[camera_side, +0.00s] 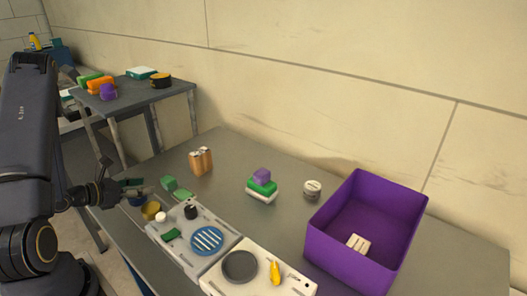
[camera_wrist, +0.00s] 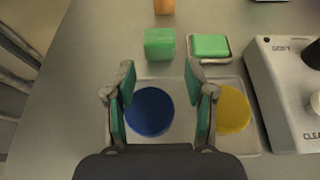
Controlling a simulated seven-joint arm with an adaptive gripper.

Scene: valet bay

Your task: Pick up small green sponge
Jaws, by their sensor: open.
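A small green block (camera_wrist: 160,43), which looks like a sponge, sits on the table just ahead of my gripper in the wrist view; it also shows in the side view (camera_side: 168,183). A flatter green piece (camera_wrist: 210,46) lies in a pale dish to its right, and in the side view it is beside the block (camera_side: 183,195). Which one is the small green sponge I cannot tell for sure. My gripper (camera_wrist: 159,78) is open and empty, its fingers over a blue round (camera_wrist: 150,111), apart from both green pieces. In the side view my gripper (camera_side: 142,188) is left of the block.
A yellow round (camera_wrist: 232,109) is beside the blue one. A grey panel (camera_side: 185,249) holds another green piece (camera_side: 171,234). A stack with a green layer (camera_side: 262,187) stands mid-table. A purple bin (camera_side: 341,246) is at right, and a copper-coloured object (camera_side: 201,162) stands behind the block.

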